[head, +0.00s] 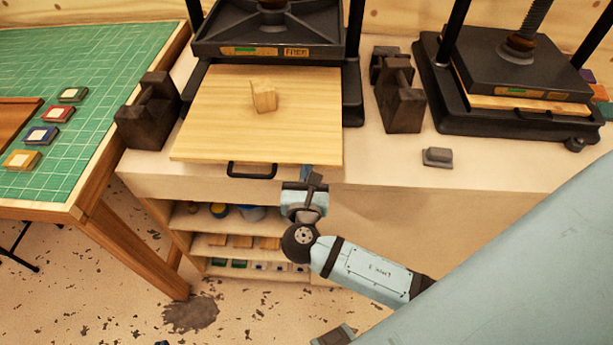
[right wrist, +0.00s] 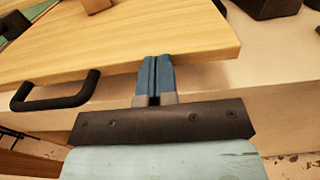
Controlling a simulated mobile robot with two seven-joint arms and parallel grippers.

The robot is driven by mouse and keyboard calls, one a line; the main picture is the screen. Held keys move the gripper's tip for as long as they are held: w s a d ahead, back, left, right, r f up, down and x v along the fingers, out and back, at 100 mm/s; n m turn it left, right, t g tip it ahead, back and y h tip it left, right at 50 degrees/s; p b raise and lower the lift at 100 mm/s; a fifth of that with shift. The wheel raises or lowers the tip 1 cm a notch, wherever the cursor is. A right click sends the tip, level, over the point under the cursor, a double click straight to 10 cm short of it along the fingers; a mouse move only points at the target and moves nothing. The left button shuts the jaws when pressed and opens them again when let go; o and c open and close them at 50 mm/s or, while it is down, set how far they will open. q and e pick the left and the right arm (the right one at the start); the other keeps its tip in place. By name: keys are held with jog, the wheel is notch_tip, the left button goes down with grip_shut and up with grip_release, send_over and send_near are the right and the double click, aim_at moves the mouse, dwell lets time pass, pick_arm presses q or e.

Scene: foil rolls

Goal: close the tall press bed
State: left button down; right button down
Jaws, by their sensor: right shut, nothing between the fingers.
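The left press (head: 270,27) is black, with a raised plate and a label reading FREE. Its pale wooden bed (head: 215,118) is slid out toward me, with a black handle (head: 252,170) on the front edge. The tops of both presses are cut off, so I cannot compare their heights. A small wooden block (head: 263,96) rests on the bed. My right gripper (head: 308,172) is shut and empty at the bed's front edge, right of the handle. In the right wrist view its fingertips (right wrist: 157,60) meet the bed's edge; contact is unclear. My left gripper is not in view.
Dark weights (head: 150,110) stand left of the bed, and more (head: 400,98) stand right. The right press (head: 510,75) has its bed in. A small grey block (head: 437,157) lies before it. A green-matted table (head: 90,70) stands left.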

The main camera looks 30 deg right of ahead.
jog(key=p, duration=0.2)
send_near(312, 109)
jog(key=x, duration=0.6)
jog(key=f+x, duration=0.1)
jog(key=x, duration=0.3)
jog(key=shift+w+p, duration=0.1)
jog(key=shift+p, duration=0.2)
